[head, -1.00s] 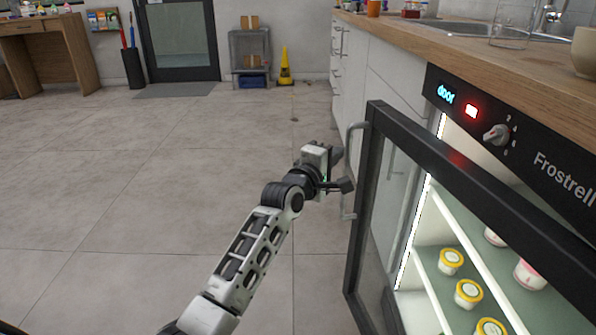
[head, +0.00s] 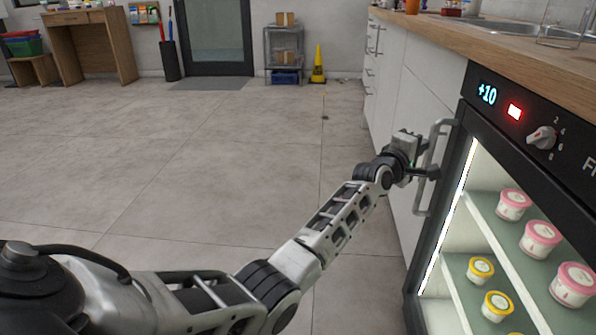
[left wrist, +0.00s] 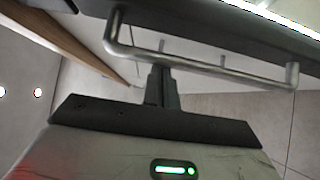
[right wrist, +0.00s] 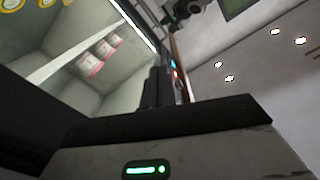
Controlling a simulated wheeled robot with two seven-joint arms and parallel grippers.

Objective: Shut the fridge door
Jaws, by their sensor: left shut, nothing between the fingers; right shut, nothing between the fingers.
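The fridge door (head: 433,235), a dark frame with glass, lies against the fridge front under the control panel (head: 540,135) and looks shut, with no gap that I can make out. The panel display reads +10. My left gripper (head: 428,173) is shut and empty, beside the door's grey bar handle (head: 421,195). In the left wrist view my shut fingers (left wrist: 162,75) point at the handle bar (left wrist: 205,68); I cannot tell whether they touch it. My right gripper (right wrist: 157,82) shows only in its wrist view, shut and empty, near the lit fridge front.
Pink-lidded tubs (head: 540,239) and yellow-lidded tubs (head: 481,269) stand on the lit shelves behind the glass. The wooden counter (head: 480,40) runs above the fridge. The floor (head: 200,150) at left is clear; a yellow cone (head: 317,68) stands far back.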

